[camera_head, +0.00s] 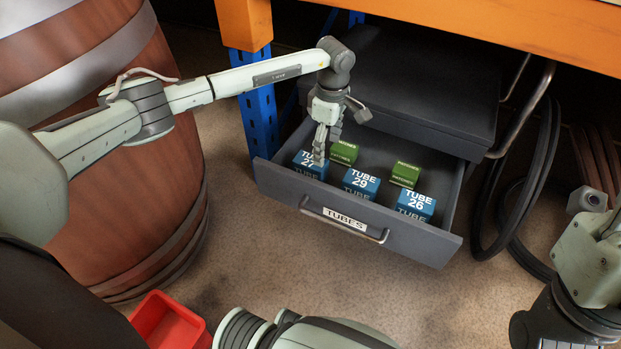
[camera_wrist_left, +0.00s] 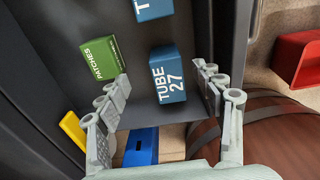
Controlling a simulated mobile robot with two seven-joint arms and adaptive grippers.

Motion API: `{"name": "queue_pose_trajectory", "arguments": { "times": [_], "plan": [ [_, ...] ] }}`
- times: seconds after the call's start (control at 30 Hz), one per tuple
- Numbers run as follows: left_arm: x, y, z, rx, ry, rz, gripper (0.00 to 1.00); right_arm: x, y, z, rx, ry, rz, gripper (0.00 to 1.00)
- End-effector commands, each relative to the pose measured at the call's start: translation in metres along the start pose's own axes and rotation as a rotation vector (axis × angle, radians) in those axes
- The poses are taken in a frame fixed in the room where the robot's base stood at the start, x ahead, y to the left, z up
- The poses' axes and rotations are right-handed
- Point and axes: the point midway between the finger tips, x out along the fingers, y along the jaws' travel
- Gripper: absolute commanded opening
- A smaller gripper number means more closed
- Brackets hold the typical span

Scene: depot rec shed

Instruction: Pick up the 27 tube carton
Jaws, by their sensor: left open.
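The tube 27 carton (camera_head: 303,168) is a small blue box with white lettering, standing at the left end of the open grey drawer (camera_head: 345,232). In the left wrist view the tube 27 carton (camera_wrist_left: 168,82) lies between and beyond the fingers. My left gripper (camera_head: 326,148) is open, pointing down over this carton and partly covering it in the head view. In the left wrist view its fingers (camera_wrist_left: 163,88) are spread to either side of the carton with nothing held. Contact cannot be told. My right gripper is not in view.
The drawer also holds tube 29 (camera_head: 361,184), tube 26 (camera_head: 415,205) and two green patches cartons (camera_head: 405,174) (camera_head: 344,153). A blue rack post (camera_head: 258,118) and a large barrel (camera_head: 150,190) stand at left. A red bin (camera_head: 167,325) is on the floor.

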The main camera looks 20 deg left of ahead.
Motion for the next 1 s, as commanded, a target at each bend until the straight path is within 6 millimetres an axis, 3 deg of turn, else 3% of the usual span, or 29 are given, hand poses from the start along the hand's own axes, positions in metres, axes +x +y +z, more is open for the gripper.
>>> {"name": "queue_pose_trajectory", "arguments": {
  "times": [0.03, 0.13, 0.47, 0.7, 1.0],
  "plan": [
    [-0.002, 0.002, -0.015, 0.005, 0.049, -0.005, 0.67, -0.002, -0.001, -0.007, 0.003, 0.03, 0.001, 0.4],
    [0.0, 0.001, -0.028, 0.01, 0.094, -0.016, 0.67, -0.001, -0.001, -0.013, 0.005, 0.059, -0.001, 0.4],
    [0.031, -0.002, -0.033, 0.009, 0.093, -0.017, 0.67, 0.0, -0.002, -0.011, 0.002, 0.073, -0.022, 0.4],
    [0.067, -0.007, -0.039, 0.008, 0.091, -0.018, 0.67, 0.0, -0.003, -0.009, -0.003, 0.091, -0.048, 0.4],
    [0.071, -0.007, -0.04, 0.01, 0.091, -0.016, 0.67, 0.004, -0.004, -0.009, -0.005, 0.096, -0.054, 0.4]
  ]
}}
